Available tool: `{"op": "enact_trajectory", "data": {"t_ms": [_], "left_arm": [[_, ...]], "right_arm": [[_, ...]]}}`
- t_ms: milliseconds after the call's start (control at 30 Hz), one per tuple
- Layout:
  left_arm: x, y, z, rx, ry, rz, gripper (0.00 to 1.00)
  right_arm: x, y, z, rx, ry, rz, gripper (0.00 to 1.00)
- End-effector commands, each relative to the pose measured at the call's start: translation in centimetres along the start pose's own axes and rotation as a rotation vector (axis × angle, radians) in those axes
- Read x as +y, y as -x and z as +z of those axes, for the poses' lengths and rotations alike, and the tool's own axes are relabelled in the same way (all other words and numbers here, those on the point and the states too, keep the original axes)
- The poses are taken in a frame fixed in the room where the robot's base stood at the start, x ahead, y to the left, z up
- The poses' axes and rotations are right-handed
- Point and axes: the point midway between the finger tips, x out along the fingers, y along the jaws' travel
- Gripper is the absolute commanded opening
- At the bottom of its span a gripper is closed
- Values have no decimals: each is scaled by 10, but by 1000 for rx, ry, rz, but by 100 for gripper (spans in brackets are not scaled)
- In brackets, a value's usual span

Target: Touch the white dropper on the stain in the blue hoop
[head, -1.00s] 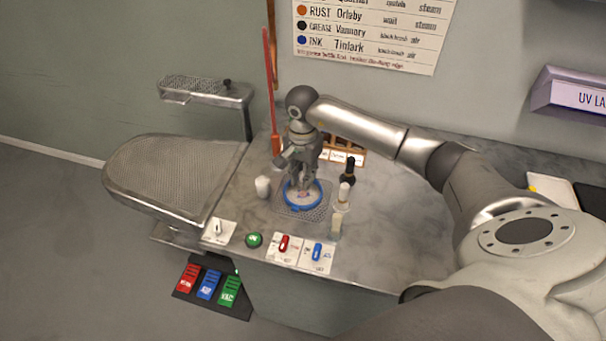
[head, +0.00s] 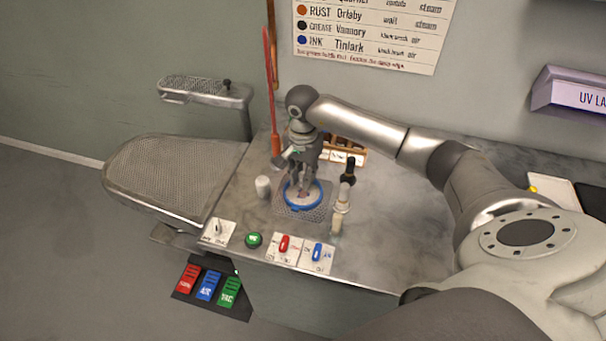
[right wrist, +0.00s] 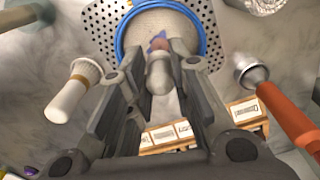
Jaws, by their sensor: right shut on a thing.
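The blue hoop (head: 303,206) lies on a perforated plate on the counter, with pale cloth inside it. It also shows in the right wrist view (right wrist: 202,28). A small purple-blue and brownish stain (right wrist: 158,40) shows on the cloth, partly hidden by my fingers. My right gripper (head: 302,188) points down over the hoop. It is shut on a pale, rounded piece (right wrist: 160,76), which looks like the white dropper. Its tip is at or just above the stain; contact cannot be told. My left gripper is not in view.
A white cup (head: 263,187) stands left of the hoop. A dark bottle (head: 348,172) and pale bottles (head: 337,222) stand to its right. Several switches and a green button (head: 254,240) line the front edge. An orange-handled tool (right wrist: 290,118) and a label rack (right wrist: 165,136) are close behind.

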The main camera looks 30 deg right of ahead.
Motion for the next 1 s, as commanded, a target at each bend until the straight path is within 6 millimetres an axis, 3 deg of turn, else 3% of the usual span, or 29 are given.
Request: {"op": "enact_trajectory", "data": {"t_ms": [367, 1000], "left_arm": [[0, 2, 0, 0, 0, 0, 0], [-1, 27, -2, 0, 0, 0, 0]], "right_arm": [[1, 1, 1, -2, 1, 4, 11], [0, 52, 0, 0, 1, 1, 11]]}}
